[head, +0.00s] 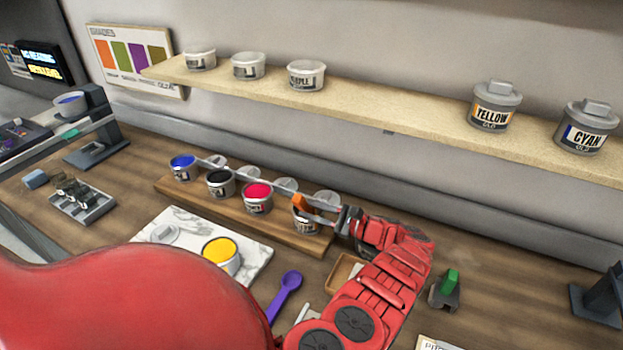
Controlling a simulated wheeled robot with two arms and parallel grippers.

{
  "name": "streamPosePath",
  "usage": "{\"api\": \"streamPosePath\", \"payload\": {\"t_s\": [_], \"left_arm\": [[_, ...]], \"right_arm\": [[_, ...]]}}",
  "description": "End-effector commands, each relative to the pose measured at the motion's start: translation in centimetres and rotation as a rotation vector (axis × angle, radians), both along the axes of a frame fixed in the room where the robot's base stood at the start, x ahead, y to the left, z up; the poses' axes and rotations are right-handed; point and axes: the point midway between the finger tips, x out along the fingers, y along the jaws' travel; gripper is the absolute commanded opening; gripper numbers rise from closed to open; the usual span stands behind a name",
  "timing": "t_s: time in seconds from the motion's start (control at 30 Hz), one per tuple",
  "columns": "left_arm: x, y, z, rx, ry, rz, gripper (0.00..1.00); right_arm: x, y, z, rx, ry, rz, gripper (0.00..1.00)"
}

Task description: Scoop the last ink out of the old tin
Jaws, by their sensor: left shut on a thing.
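An open tin of yellow ink (220,252) stands on a marble slab (258,246). No label here marks which tin is the old one. My right gripper is not in view.
A purple spoon (287,288) lies right of the slab. A small wooden tray (342,272) is partly behind my forearm. The shelf above holds YELLOW (493,107) and CYAN (583,130) jars. A weighing stand (97,150) is at left.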

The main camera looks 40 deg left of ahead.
Motion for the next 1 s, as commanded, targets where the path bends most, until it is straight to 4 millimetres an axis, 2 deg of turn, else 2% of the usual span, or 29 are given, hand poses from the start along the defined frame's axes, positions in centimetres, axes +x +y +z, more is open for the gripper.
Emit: {"api": "streamPosePath", "payload": {"t_s": [0.43, 1.0], "left_arm": [[0.0, 0.0, 0.5, 0.0, 0.0, 0.0, 0.0], [0.0, 0.0, 6.8, 0.0, 0.0, 0.001, 0.0]], "right_arm": [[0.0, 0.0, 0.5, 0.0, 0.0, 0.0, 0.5], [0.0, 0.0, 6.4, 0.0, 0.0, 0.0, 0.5]]}}
